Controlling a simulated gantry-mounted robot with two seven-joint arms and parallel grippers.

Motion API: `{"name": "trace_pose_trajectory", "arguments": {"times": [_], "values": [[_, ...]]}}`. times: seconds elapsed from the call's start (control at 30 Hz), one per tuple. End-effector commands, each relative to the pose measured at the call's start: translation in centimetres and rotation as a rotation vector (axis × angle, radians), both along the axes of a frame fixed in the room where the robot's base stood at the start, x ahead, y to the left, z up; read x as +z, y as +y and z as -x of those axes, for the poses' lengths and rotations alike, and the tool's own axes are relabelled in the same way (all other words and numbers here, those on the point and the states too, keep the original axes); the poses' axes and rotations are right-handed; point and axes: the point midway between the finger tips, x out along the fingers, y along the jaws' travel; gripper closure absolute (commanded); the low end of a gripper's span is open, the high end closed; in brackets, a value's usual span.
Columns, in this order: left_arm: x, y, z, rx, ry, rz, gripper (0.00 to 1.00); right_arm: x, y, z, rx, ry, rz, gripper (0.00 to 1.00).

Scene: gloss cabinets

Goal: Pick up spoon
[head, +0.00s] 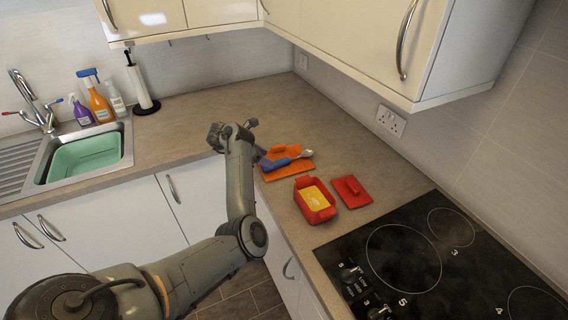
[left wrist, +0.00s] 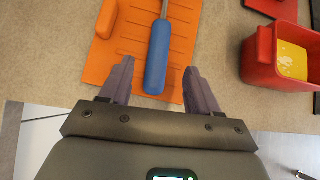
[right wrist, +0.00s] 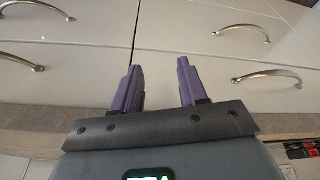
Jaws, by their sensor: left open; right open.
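The spoon, with a blue handle (left wrist: 157,62) and a metal bowl (head: 305,153), lies on an orange ribbed board (head: 297,166) on the worktop. In the left wrist view, the handle end points toward my left gripper (left wrist: 158,68). That gripper is open, its purple fingers on either side of the handle end; the gap in height cannot be judged. In the head view my left arm reaches over the counter, with its gripper partly hidden beside the board. My right gripper (right wrist: 159,68) is open and empty, facing glossy cabinet doors; it is not in the head view.
A red container with yellow contents (head: 317,199) and its red lid (head: 348,191) sit close to the board. A black hob (head: 420,260) lies at the right. A sink (head: 85,155), bottles and a paper towel holder (head: 141,88) are at the left. Wall cabinets overhang the counter.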

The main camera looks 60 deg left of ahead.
Motion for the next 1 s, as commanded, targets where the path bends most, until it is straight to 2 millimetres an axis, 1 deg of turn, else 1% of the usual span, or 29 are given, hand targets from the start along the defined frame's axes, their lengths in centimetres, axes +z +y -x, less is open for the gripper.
{"name": "trace_pose_trajectory", "arguments": {"times": [0.13,0.3,0.4,0.53,0.77,1.0], "values": [[-0.7,-0.2,-1.0,-0.003,-0.002,0.002,0.38,-0.2,0.1,0.0,-0.002,-0.001,-0.004,0.57],[-2.2,-0.3,-2.8,-0.003,-0.003,0.003,0.38,-0.4,0.1,-0.1,-0.002,-0.001,-0.005,0.57],[-3.0,-0.4,-3.5,-0.001,-0.001,0.002,0.38,-0.6,0.1,-0.1,-0.002,-0.001,-0.005,0.57],[-3.3,-0.4,-3.9,-0.001,0.0,0.0,0.38,-0.6,0.1,-0.1,-0.002,-0.001,-0.004,0.57],[-3.4,-0.4,-3.9,-0.001,0.001,-0.002,0.38,-0.6,0.0,0.0,0.002,-0.001,0.0,0.57],[-3.4,-0.4,-3.9,-0.001,0.001,-0.001,0.75,-0.6,-0.1,0.0,0.005,-0.001,0.006,0.57]]}}
